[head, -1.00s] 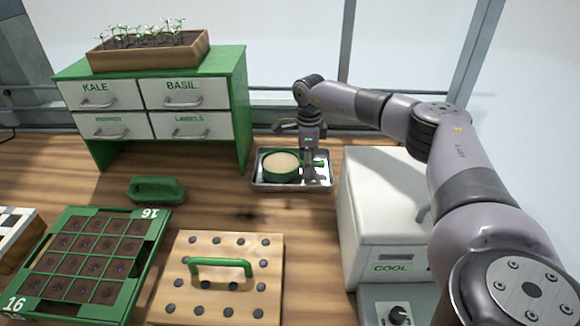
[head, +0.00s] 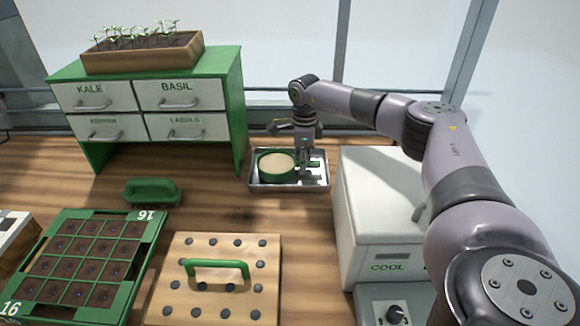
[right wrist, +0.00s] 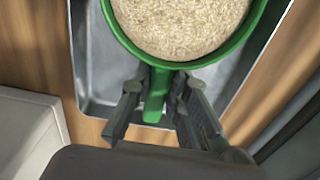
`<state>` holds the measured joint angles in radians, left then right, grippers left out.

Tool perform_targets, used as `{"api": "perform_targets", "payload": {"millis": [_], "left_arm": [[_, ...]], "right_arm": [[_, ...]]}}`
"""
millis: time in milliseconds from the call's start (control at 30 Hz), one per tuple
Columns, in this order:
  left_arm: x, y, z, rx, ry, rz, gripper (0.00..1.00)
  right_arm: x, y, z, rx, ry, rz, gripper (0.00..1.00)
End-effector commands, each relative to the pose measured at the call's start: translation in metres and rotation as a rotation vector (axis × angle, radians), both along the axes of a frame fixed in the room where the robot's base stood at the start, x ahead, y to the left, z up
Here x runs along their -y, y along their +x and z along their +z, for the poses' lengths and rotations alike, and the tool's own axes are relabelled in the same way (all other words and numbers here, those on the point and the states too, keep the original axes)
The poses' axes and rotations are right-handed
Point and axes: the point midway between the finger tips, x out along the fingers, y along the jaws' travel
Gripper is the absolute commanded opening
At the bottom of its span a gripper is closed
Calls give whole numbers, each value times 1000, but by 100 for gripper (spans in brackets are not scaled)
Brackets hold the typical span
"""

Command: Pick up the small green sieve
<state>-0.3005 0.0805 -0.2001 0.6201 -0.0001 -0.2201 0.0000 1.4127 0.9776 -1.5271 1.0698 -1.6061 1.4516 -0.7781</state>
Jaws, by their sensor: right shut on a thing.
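The small green sieve (head: 276,166) sits in a shallow metal tray (head: 262,187) at the back middle of the table. It is round, with a green rim and a pale, grainy inside. Its green handle points right in the head view. In the right wrist view the sieve (right wrist: 187,62) fills the top, with the handle toward me. My right gripper (head: 305,166) is over the tray, shut on the sieve's handle. In the wrist view its two fingers (right wrist: 158,98) stand on either side of the handle. My left gripper is not in view.
A white box marked COOL (head: 380,195) stands close right of the tray. A green drawer cabinet (head: 240,110) stands left and behind. A green-handled block (head: 146,191), a seed tray (head: 148,245) and a wooden board with pegs (head: 215,270) lie in front and left.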

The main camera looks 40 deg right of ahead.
Motion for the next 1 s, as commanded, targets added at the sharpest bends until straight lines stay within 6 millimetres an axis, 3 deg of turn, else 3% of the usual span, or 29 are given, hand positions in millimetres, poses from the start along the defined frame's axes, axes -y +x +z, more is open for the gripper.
{"api": "perform_targets", "payload": {"millis": [167,367,567,800,1000], "left_arm": [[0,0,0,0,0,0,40],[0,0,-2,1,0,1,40],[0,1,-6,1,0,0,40],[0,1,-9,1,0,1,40],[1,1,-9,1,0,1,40]], "right_arm": [[0,1,4,2,1,0,0],[0,1,23,5,1,1,0],[0,2,68,8,1,1,0],[0,2,133,7,1,-1,0],[0,1,173,4,0,0,0]]}}
